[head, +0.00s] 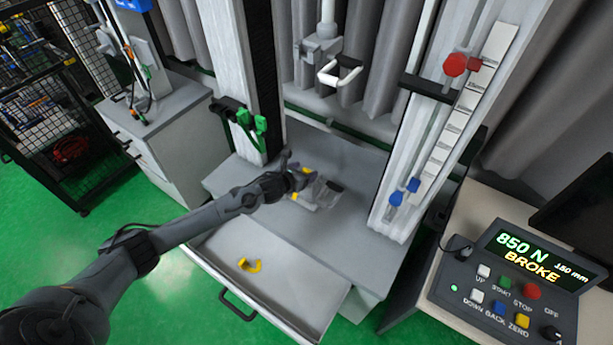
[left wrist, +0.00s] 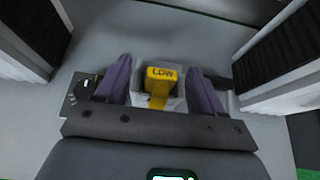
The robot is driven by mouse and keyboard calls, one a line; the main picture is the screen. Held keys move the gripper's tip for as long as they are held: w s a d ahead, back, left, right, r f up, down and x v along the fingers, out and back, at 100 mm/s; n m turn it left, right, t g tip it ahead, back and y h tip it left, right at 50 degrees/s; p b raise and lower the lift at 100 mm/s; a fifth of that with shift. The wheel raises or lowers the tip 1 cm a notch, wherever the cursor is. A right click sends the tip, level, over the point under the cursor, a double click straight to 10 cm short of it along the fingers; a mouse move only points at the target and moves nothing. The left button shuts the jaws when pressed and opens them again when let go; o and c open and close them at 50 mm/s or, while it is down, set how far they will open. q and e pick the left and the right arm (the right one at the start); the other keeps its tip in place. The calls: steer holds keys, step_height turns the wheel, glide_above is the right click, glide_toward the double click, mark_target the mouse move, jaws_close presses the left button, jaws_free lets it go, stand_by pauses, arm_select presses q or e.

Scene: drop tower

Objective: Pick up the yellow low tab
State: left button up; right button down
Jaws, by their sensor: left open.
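The yellow low tab (left wrist: 161,84), marked "LOW", stands in a grey block (left wrist: 174,104) in the left wrist view. My left gripper (left wrist: 160,70) is open, with one purple finger on each side of the tab. Gaps show between the tab and both fingers. In the head view my left gripper (head: 296,176) is over the tower's base plate, and a small yellow part, probably the tab (head: 306,169), shows beside it. The gripper partly hides the block there. My right gripper is not in view.
A yellow hook-shaped piece (head: 250,265) lies in the open drawer (head: 285,293) in front. The tower's left column (head: 247,75) with green clips and right column (head: 425,125) with a scale flank the base plate (head: 345,232). A console (head: 510,280) reads "850 N", "150 mm", "BROKE".

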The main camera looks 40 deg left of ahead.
mark_target(306, 170)
arm_select(q)
steer(key=shift+b+x, duration=0.4)
steer(key=shift+x, duration=1.5)
steer(key=shift+d, duration=0.15)
steer(key=c, duration=1)
